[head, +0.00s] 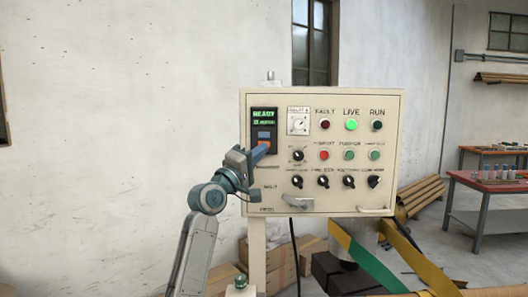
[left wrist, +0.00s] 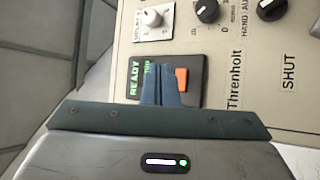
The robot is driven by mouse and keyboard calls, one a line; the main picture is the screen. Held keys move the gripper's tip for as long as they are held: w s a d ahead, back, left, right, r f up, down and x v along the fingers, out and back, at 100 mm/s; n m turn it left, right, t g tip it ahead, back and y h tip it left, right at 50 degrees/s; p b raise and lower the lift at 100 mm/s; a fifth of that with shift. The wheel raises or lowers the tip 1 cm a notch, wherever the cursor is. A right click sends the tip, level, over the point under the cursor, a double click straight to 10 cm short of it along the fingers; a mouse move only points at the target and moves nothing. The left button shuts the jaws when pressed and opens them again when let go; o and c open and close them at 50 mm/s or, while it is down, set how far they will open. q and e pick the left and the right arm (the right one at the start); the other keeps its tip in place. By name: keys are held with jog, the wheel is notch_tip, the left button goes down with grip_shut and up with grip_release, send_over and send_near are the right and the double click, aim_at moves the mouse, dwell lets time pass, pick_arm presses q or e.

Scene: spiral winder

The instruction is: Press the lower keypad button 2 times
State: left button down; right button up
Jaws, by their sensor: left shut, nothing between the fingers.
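The black keypad (head: 257,118) is at the upper left of the cream control panel, with a green READY display at its top. Below are a blue upper button (head: 264,135) and an orange lower button (head: 264,145). My left gripper (head: 262,150) is shut and empty, its blue fingertips just in front of the lower part of the keypad. In the left wrist view the keypad (left wrist: 196,98) appears turned sideways. The shut fingers (left wrist: 160,75) are beside the orange button (left wrist: 181,79) and hide the blue one. I cannot tell whether they touch. My right gripper is not in view.
The control panel (head: 330,202) has several knobs and lamps right of the keypad; the LIVE lamp (head: 351,125) glows green. A grey lever (head: 297,202) sticks out at the lower edge. A red table (head: 475,182) stands far right. The wall side left is clear.

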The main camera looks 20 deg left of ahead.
pick_arm(q)
jog(key=w, duration=0.1)
jog(key=w+a+b, duration=0.1)
jog(key=w, duration=0.1)
dwell(1.4)
jog(key=shift+w, duration=0.2)
dwell(0.6)
jog(key=shift+w, duration=0.25)
jog(key=shift+w+a+r+b, duration=0.1)
jog(key=shift+w+a+b, duration=0.05)
jog(key=shift+w+b, duration=0.2)
dwell(0.8)
jog(key=shift+s+d+p, duration=0.2)
jog(key=shift+s+p, duration=0.2)
jog(key=shift+s, duration=0.35)
jog(key=shift+s, duration=0.1)
